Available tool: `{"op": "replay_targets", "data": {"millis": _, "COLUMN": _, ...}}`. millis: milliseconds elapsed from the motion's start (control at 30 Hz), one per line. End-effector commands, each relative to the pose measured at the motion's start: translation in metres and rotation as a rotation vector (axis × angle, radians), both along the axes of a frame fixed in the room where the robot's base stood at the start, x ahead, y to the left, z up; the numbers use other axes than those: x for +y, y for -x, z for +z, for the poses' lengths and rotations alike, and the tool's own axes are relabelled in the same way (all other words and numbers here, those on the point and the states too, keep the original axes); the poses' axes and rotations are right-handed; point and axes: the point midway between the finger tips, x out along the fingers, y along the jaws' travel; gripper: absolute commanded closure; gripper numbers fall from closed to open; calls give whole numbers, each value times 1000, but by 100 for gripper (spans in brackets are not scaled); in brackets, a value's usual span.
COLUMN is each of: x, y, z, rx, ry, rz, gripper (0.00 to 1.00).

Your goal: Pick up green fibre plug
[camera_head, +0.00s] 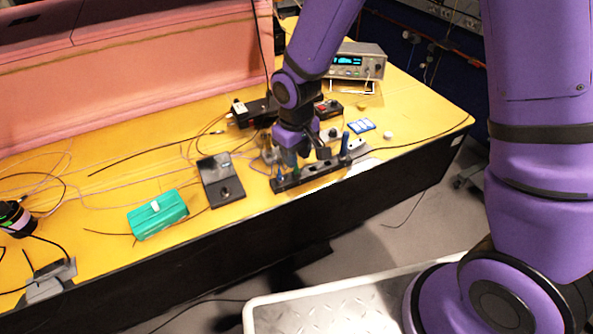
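A long black holder (318,174) lies along the front edge of the yellow table, with several small upright plugs in it. A blue plug (345,143) stands near its right end, and another bluish one (280,172) near its left end. A dark green upright piece (291,158), which may be the green fibre plug, shows at the left part of the holder, partly hidden by my gripper. My gripper (305,154) points down right over the holder, close to this piece. Its fingertips are small and dark here, so I cannot tell whether they touch or hold anything.
A black device (222,180) and a teal box (158,214) stand left of the holder. A display instrument (357,64) is behind right. Blue-white pieces (361,126) and a white cap (388,135) lie to the right. Thin cables cross the table; pink foam (130,75) walls the back left.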

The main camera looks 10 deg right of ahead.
Motion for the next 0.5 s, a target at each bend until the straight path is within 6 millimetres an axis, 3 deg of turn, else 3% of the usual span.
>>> {"op": "replay_targets", "data": {"millis": 500, "x": -2, "y": -4, "z": -51, "rx": 0, "ry": 0, "rz": -1, "gripper": 66}}
